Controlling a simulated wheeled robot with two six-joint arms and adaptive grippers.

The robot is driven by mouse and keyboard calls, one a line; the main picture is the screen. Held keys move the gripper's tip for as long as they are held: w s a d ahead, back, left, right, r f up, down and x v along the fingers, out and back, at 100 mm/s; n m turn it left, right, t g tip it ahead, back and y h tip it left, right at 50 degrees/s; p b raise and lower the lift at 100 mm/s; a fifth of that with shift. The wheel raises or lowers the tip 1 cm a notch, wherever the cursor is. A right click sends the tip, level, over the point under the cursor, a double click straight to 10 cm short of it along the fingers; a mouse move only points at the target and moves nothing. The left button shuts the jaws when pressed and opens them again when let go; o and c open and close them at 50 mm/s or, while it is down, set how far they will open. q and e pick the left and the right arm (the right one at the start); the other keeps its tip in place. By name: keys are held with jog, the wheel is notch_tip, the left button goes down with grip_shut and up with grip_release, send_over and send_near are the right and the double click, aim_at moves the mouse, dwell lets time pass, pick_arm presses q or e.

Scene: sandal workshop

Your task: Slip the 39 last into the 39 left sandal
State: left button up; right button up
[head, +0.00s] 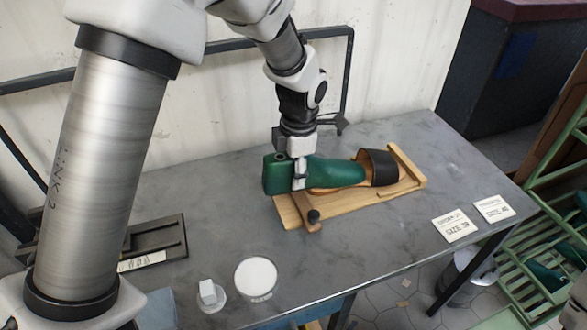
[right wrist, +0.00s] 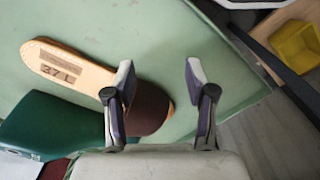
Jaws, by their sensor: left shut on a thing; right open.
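In the head view, a green last (head: 335,172) lies along a tan sandal (head: 374,184) with a dark strap (head: 381,166). The last's toe end is at the strap; whether it is inside cannot be told. The sandal sits on a wooden board (head: 340,203) with raised edges. My left gripper (head: 300,178) is shut on the last near its heel end. In the right wrist view, my right gripper (right wrist: 162,105) is open, above a sandal marked 37 L (right wrist: 70,68) with a dark brown strap (right wrist: 147,108); another green last (right wrist: 52,125) lies beside it.
Cards reading size 39 (head: 454,226) and size 40 (head: 493,208) lie at the table's right. A round white-topped container (head: 256,278) and a small white block (head: 209,291) stand in front. A dark tray (head: 158,240) is at left. A green rack (head: 545,240) stands right of the table.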

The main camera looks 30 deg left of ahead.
aim_at(337, 163)
pick_arm(q)
jog(key=shift+w+d+p, duration=0.6)
jog(key=shift+w+d, duration=0.25)
pick_arm(e)
jog(key=shift+r, duration=0.65)
pick_arm(q)
jog(key=shift+w, duration=0.1)
pick_arm(e)
jog(key=shift+r, duration=0.1)
pick_arm(q)
jog(key=shift+w+d+f+p, duration=0.1)
jog(key=shift+w+d+p, duration=0.55)
jog(key=shift+w+d, duration=0.2)
pick_arm(e)
jog(key=shift+r, duration=0.6)
pick_arm(q)
jog(key=shift+d, duration=0.1)
pick_arm(e)
jog(key=shift+r, duration=0.1)
pick_arm(q)
jog(key=shift+w+d+p, duration=0.5)
jog(key=shift+w+p, duration=0.05)
jog(key=shift+w, duration=0.05)
jog(key=shift+w+d+f, duration=0.1)
jog(key=shift+w+d, duration=0.15)
pick_arm(e)
jog(key=shift+r, duration=0.55)
